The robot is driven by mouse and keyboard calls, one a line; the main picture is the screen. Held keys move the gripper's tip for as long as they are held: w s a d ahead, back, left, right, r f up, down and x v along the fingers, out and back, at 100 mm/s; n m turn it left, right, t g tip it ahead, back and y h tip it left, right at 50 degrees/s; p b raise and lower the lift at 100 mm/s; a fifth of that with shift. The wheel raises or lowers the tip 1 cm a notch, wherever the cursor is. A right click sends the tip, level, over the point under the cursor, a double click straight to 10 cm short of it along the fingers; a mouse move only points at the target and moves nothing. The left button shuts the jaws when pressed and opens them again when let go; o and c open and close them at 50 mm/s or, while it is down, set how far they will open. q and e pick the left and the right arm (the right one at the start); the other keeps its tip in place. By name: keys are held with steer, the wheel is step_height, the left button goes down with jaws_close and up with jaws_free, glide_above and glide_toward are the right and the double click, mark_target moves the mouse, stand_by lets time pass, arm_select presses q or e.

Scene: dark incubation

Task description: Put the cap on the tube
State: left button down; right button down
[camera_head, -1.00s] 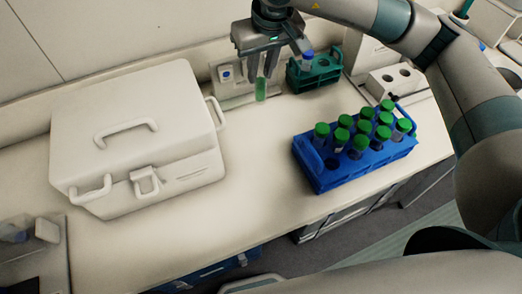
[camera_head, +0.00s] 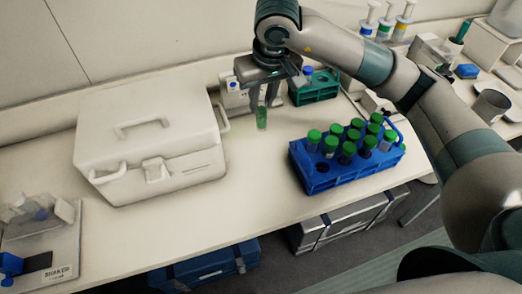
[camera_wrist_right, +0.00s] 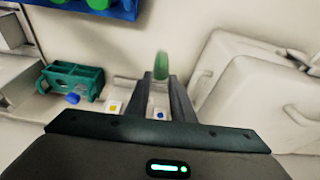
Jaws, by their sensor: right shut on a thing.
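My right gripper (camera_head: 262,105) is shut on a translucent green tube (camera_head: 262,120), held upright just in front of the back wall devices, near the white case. In the right wrist view the green tube (camera_wrist_right: 161,66) shows between the tips of my right gripper (camera_wrist_right: 163,80). Whether its top is capped is hidden by the fingers. A blue cap (camera_head: 308,71) shows at the teal rack (camera_head: 318,93), right of the gripper; in the right wrist view the blue cap (camera_wrist_right: 73,98) is beside the teal rack (camera_wrist_right: 72,78). My left gripper is not in view.
A blue rack (camera_head: 325,182) with several green-capped tubes stands right of and nearer than the gripper. A large white case (camera_head: 150,145) stands to the left. A shaker (camera_head: 45,245) is at the lower left. The bench middle is clear.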

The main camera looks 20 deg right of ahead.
mark_target(262, 128)
steer(key=shift+s, duration=0.1)
steer(key=shift+f, duration=0.3)
step_height(262, 128, down, 4)
steer(key=shift+f+p, duration=0.15)
steer(key=shift+p, duration=1.1)
steer(key=shift+f, duration=0.45)
steer(key=shift+f, duration=0.1)
steer(key=shift+f+p, duration=0.5)
steer(key=shift+f, duration=0.1)
step_height(262, 128, down, 3)
steer(key=shift+r+p, duration=0.2)
steer(key=shift+p, duration=0.3)
steer(key=shift+f, duration=0.1)
